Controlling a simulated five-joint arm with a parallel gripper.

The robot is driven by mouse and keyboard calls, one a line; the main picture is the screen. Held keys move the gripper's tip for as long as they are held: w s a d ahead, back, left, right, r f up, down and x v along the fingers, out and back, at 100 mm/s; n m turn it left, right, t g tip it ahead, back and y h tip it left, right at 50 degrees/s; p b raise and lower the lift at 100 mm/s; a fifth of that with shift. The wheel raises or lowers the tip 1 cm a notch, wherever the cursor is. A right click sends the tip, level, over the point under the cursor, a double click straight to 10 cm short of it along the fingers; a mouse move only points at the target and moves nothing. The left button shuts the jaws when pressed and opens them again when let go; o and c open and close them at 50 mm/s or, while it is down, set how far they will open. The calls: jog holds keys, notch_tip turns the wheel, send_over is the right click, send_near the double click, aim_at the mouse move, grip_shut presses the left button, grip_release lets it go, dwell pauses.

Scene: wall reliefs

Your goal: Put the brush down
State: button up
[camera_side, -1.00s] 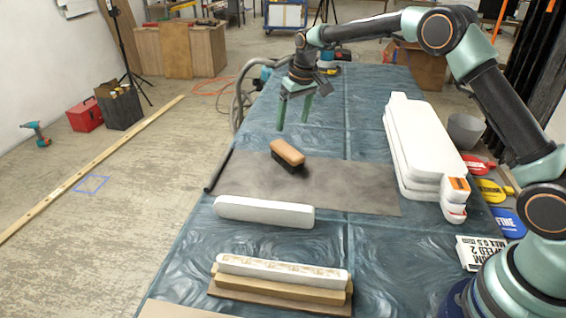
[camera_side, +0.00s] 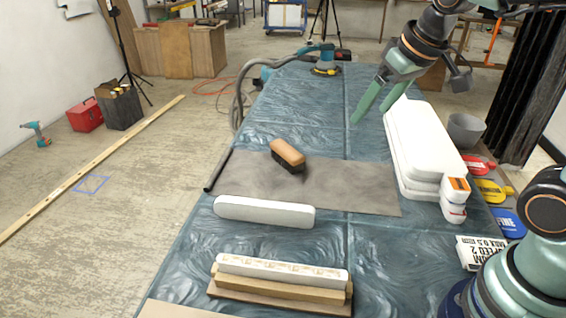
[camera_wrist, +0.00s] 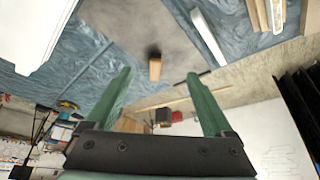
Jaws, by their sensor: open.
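The brush (camera_side: 288,153) has a tan wooden back and dark bristles. It rests bristles down on the grey mat (camera_side: 340,186) on the covered table, with nothing holding it. In the wrist view the brush (camera_wrist: 155,68) shows beyond the fingers, well apart from them. My gripper (camera_side: 368,112) is open and empty, raised above the table to the right of and behind the brush. Its two green fingers (camera_wrist: 160,98) are spread wide in the wrist view.
A white long block (camera_side: 264,211) lies in front of the brush. A moulding on wooden strips (camera_side: 282,280) is nearer. Stacked white panels (camera_side: 420,150) stand at right, close to my gripper. A sander (camera_side: 325,66) with a hose is at the far end.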

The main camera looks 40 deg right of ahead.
jog(key=s, duration=0.1)
jog(key=s+f, duration=0.1)
jog(key=s, duration=0.1)
jog(key=s+f, duration=0.1)
jog(key=s, duration=0.1)
jog(key=shift+s+f, duration=0.1)
jog(key=shift+f, duration=0.1)
jog(key=shift+o, duration=0.4)
